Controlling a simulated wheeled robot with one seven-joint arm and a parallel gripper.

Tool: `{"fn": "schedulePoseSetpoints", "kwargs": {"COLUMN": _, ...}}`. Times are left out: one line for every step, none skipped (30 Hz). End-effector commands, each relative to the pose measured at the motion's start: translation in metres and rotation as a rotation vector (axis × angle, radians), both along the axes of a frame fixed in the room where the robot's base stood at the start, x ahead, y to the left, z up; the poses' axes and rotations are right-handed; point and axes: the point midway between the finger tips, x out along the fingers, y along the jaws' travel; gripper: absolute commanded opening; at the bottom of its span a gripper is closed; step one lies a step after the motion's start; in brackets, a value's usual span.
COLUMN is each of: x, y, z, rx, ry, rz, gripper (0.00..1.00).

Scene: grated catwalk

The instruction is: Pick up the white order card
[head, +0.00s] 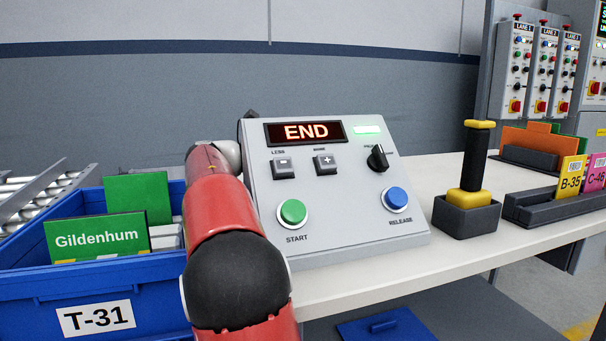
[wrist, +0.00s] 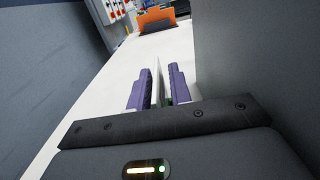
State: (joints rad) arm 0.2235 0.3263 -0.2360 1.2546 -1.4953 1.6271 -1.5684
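I cannot make out a white order card with certainty in either view. In the wrist view, my gripper (wrist: 162,78) has two purple fingers standing a small gap apart. A thin, pale, upright strip (wrist: 161,88) shows between them; it could be a card seen edge-on, and I cannot tell if a finger touches it. In the head view my red arm reaches up past the left side of the grey control console (head: 339,245), and my gripper is hidden behind it.
The console, reading END, stands on a pale table (head: 345,287). A blue T-31 crate (head: 35,299) holds green Gildenhum cards (head: 103,239). To the right are a yellow-and-black handled tool in a holder (head: 466,216) and a dark card rack (head: 555,205). An orange divider (wrist: 155,20) stands farther along the table.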

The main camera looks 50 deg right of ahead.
Motion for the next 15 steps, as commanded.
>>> {"fn": "schedulePoseSetpoints", "kwargs": {"x": 0.0002, "y": 0.0001, "z": -0.0001, "rx": 0.000, "ry": 0.000, "rz": 0.000, "gripper": 0.13}}
{"fn": "schedulePoseSetpoints", "kwargs": {"x": 0.0001, "y": 0.0002, "z": -0.0001, "rx": 0.000, "ry": 0.000, "rz": 0.000, "gripper": 0.09}}
{"fn": "schedulePoseSetpoints", "kwargs": {"x": 0.0002, "y": 0.0001, "z": -0.0002, "rx": 0.000, "ry": 0.000, "rz": 0.000, "gripper": 0.04}}
{"fn": "schedulePoseSetpoints", "kwargs": {"x": 0.0002, "y": 0.0001, "z": -0.0002, "rx": 0.000, "ry": 0.000, "rz": 0.000, "gripper": 0.00}}
{"fn": "schedulePoseSetpoints", "kwargs": {"x": 0.0002, "y": 0.0002, "z": -0.0002, "rx": 0.000, "ry": 0.000, "rz": 0.000, "gripper": 0.00}}
{"fn": "schedulePoseSetpoints", "kwargs": {"x": 0.0002, "y": 0.0002, "z": -0.0003, "rx": 0.000, "ry": 0.000, "rz": 0.000, "gripper": 0.00}}
{"fn": "schedulePoseSetpoints", "kwargs": {"x": 0.0002, "y": 0.0002, "z": -0.0003, "rx": 0.000, "ry": 0.000, "rz": 0.000, "gripper": 0.00}}
{"fn": "schedulePoseSetpoints", "kwargs": {"x": 0.0002, "y": 0.0002, "z": -0.0003, "rx": 0.000, "ry": 0.000, "rz": 0.000, "gripper": 0.00}}
{"fn": "schedulePoseSetpoints", "kwargs": {"x": 0.0002, "y": 0.0002, "z": -0.0002, "rx": 0.000, "ry": 0.000, "rz": 0.000, "gripper": 0.00}}
{"fn": "schedulePoseSetpoints", "kwargs": {"x": 0.0001, "y": 0.0003, "z": -0.0002, "rx": 0.000, "ry": 0.000, "rz": 0.000, "gripper": 0.00}}
{"fn": "schedulePoseSetpoints", "kwargs": {"x": 0.0001, "y": 0.0003, "z": -0.0002, "rx": 0.000, "ry": 0.000, "rz": 0.000, "gripper": 0.00}}
{"fn": "schedulePoseSetpoints", "kwargs": {"x": 0.0002, "y": 0.0002, "z": -0.0003, "rx": 0.000, "ry": 0.000, "rz": 0.000, "gripper": 0.00}}
{"fn": "schedulePoseSetpoints", "kwargs": {"x": 0.0003, "y": 0.0003, "z": -0.0003, "rx": 0.000, "ry": 0.000, "rz": 0.000, "gripper": 0.00}}
{"fn": "schedulePoseSetpoints", "kwargs": {"x": 0.0003, "y": 0.0003, "z": -0.0003, "rx": 0.000, "ry": 0.000, "rz": 0.000, "gripper": 0.00}}
{"fn": "schedulePoseSetpoints", "kwargs": {"x": 0.0003, "y": 0.0003, "z": 0.0000, "rx": 0.000, "ry": 0.000, "rz": 0.000, "gripper": 0.00}}
